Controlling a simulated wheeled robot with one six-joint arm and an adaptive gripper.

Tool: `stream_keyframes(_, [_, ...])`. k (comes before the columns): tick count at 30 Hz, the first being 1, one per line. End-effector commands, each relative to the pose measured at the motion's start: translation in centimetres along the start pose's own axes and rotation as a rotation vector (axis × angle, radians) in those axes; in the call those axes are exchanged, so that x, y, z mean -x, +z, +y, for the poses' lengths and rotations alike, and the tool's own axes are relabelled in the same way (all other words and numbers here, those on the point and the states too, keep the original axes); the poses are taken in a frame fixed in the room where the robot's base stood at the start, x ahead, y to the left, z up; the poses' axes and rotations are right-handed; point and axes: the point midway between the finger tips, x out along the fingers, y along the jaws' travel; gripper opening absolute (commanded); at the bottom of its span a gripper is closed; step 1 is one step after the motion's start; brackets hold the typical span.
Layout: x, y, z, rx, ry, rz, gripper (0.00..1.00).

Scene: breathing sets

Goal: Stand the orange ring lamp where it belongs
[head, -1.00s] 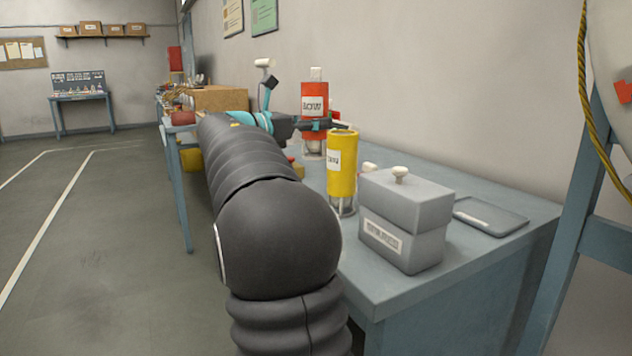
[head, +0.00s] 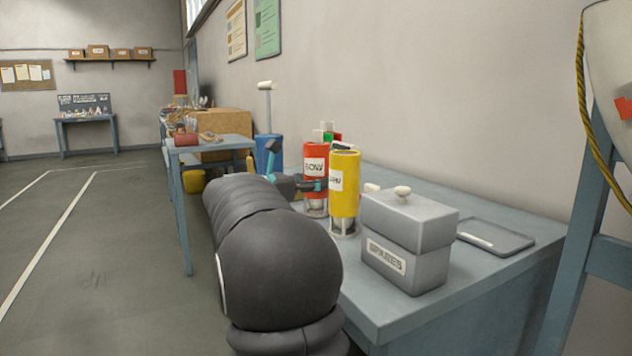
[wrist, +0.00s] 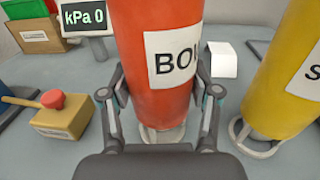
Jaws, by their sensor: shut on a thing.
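An orange-red cylinder (head: 316,158) with a white label stands upright on the bench, left of and slightly behind a yellow cylinder (head: 344,175). In the wrist view the orange-red cylinder (wrist: 160,75) shows large, its label starting "BO", with a pale metal ring at its base. My gripper (wrist: 163,100) is shut on it, one finger on each side of its lower part. My gripper (head: 308,184) is partly hidden by my arm in the head view. The yellow cylinder (wrist: 285,80) stands apart at right, with a ring at its foot. Nothing shows plainly as a lamp.
A grey lidded box (head: 405,240) and a flat tray (head: 497,236) lie to the right on the bench. A blue cylinder (head: 267,150) stands farther back.

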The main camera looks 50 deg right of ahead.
Motion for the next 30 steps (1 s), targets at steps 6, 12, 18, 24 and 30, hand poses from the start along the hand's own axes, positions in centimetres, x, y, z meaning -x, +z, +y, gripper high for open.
stream_keyframes(6, [0.0, -0.3, 0.0, 0.000, 0.000, 0.000, 0.79])
stream_keyframes(12, [0.0, -0.3, 0.0, 0.000, 0.000, 0.000, 0.87])
stream_keyframes(18, [0.0, -0.1, 0.0, 0.000, 0.000, 0.000, 0.87])
stream_keyframes(24, [2.2, 0.0, 0.1, 0.000, 0.004, 0.000, 0.87])
stream_keyframes(30, [6.2, 0.0, 0.1, 0.001, 0.004, 0.000, 0.87])
